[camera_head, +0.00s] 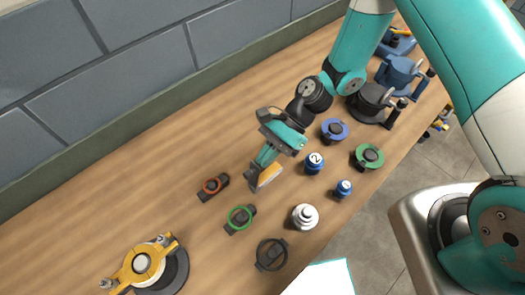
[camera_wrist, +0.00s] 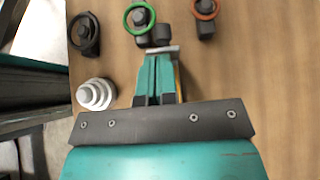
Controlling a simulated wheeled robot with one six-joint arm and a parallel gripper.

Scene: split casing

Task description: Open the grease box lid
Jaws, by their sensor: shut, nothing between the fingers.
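My gripper (camera_head: 255,176) points down over the middle of the wooden table, its fingers together with nothing between them. A small box with an orange-yellow top and pale side (camera_head: 268,176) is right beside the fingertips; it is probably the grease box. The gripper partly hides it, and I cannot tell whether the fingers touch it or how its lid stands. In the wrist view my gripper (camera_wrist: 158,62) shows its closed teal fingers, with only a thin yellow strip (camera_wrist: 178,78) visible behind their right side.
Around the gripper stand an orange-ringed part (camera_head: 213,186), a green-ringed part (camera_head: 240,218), a black-ringed part (camera_head: 271,254), a stepped silver piece (camera_head: 305,216) and blue numbered pieces (camera_head: 314,163). A yellow-and-black casing (camera_head: 146,264) is at lower left. The table's back left is clear.

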